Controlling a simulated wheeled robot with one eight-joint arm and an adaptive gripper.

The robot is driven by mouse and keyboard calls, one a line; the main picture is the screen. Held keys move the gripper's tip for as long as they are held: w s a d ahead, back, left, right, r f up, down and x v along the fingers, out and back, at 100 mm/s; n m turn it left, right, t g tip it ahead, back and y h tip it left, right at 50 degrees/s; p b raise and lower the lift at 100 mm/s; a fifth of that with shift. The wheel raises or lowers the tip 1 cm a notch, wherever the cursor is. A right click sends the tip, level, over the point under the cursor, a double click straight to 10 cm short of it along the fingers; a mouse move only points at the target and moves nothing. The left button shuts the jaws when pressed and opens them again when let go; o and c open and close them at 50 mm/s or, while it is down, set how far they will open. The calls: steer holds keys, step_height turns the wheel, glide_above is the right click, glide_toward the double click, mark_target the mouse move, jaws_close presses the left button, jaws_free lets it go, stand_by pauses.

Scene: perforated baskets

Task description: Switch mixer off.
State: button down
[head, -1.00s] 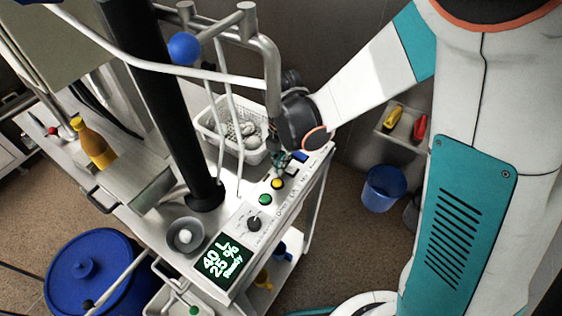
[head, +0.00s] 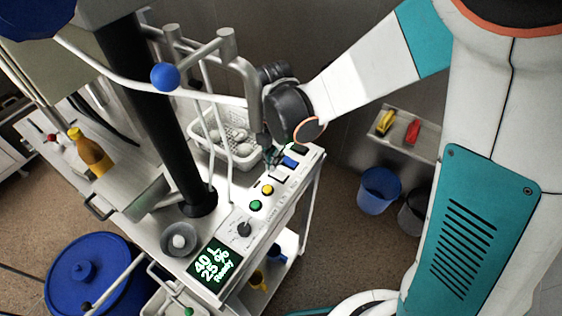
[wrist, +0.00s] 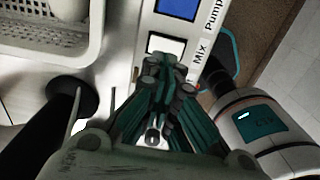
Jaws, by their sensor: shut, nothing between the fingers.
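The mixer's control panel (head: 244,232) runs along the front edge of the steel bench, with green, yellow, white and blue buttons, a dark button and a black knob. The white button (head: 278,178) also shows in the wrist view (wrist: 161,43), beside the label "Mix". The blue button (head: 290,161) is beside "Pump" in the wrist view (wrist: 178,8). My gripper (head: 273,160) is shut and empty, pointing down at the panel. In the wrist view its fingertips (wrist: 165,66) overlap the white button's near edge; I cannot tell whether they touch it. The display (head: 213,264) reads "40 L 25 % Ready".
A white perforated basket (head: 247,158) with pale round items stands close beside my gripper. A rail with a blue ball (head: 165,77) and a black column (head: 160,115) rise over the bench. A blue bin (head: 379,190) stands on the floor.

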step_height(320, 180, up, 9)
steer(key=a+p, duration=0.1)
steer(key=p, duration=0.4)
steer(key=shift+w, duration=0.4)
steer(key=shift+a, duration=0.1)
